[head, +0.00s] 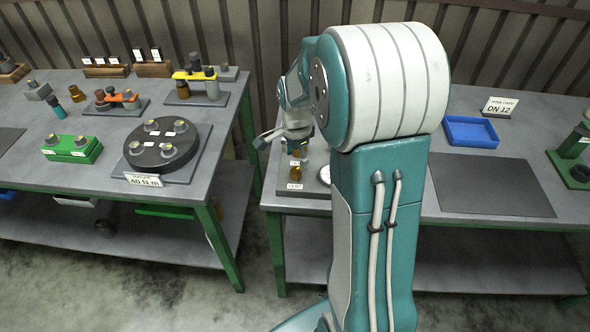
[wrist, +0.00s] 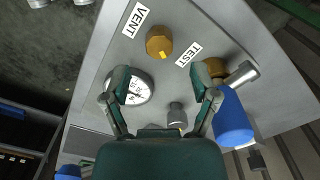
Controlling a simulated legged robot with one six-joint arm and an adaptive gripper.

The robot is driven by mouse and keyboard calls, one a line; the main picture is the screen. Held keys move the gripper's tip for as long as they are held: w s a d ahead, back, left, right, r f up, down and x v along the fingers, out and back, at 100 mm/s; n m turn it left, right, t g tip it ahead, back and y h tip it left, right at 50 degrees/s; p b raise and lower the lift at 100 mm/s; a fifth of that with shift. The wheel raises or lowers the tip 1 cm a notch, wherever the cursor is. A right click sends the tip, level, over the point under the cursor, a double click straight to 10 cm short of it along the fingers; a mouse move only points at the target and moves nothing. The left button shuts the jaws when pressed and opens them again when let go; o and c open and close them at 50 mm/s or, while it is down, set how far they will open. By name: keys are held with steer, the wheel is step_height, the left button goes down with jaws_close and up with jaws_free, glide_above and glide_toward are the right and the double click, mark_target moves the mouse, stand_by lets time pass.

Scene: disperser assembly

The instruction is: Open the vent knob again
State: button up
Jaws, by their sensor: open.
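The vent knob (wrist: 159,40) is a round brass knob with a yellow mark on its lower edge. It sits on a grey panel (wrist: 195,22) beside the VENT label (wrist: 133,19) in the wrist view. In the head view the vent knob (head: 296,178) shows small above its label, below my arm. My gripper (wrist: 167,90) is open, with nothing seen between its fingers. The vent knob lies beyond the fingertips, roughly between their lines, and is not touched. A second brass knob (wrist: 214,67) by the TEST label (wrist: 188,53) is partly hidden by the right finger.
A pressure gauge (wrist: 138,89) lies behind the left finger. A blue-handled lever (wrist: 232,118) stands close to the right finger. A grey fitting (wrist: 177,115) sits between the fingers' bases. In the head view, a blue tray (head: 470,132) and a dark mat (head: 490,185) lie right.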

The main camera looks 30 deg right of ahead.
mark_target(296, 170)
step_height(296, 170, down, 5)
steer(key=shift+f, duration=0.1)
stand_by(0.3)
jaws_close()
